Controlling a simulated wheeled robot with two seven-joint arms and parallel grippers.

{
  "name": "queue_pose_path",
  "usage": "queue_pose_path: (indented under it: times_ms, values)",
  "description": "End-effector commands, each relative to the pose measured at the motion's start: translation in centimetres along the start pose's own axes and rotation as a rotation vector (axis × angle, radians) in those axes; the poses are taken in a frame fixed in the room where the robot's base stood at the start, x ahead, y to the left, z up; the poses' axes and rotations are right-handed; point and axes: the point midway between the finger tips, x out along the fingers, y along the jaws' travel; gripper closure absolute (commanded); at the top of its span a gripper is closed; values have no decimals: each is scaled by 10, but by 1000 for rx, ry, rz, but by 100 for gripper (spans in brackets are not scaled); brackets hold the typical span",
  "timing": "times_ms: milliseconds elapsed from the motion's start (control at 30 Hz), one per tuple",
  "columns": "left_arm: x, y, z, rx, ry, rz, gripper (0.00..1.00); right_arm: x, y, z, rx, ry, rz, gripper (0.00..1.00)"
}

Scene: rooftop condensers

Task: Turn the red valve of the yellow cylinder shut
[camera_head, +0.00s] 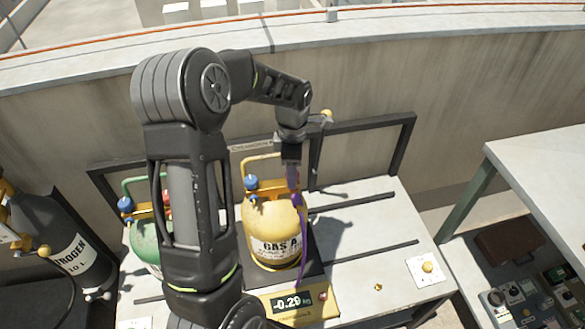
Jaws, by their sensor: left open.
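The yellow cylinder (272,222), labelled GAS A, stands upright on a dark scale platform (315,262) on the bench. A blue knob (251,183) shows at its upper left. I cannot make out its red valve; my gripper and a purple strip cover the right side of its top. My left gripper (292,172) points down over that right side, beside the collar. It is open; its fingertips are hard to separate from the purple strip, and contact cannot be told. My right gripper is out of view.
A green cylinder (144,241) stands at left, partly behind my arm, with a blue knob (125,204). A black nitrogen cylinder (66,240) is farther left. The scale display (292,301) reads -0.29. A black frame (362,128) stands behind; the bench's right side is mostly clear.

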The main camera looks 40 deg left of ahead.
Motion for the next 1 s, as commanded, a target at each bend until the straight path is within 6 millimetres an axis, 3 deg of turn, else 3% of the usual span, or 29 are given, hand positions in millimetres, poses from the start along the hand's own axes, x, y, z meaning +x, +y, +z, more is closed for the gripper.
queue_pose_path:
  times_ms: [200,833,1000]
  values:
    - [0,0,0,0,0,1,47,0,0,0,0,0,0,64]
    - [0,0,0,0,0,1,99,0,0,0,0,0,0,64]
    - [0,0,0,0,0,1,100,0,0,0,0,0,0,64]
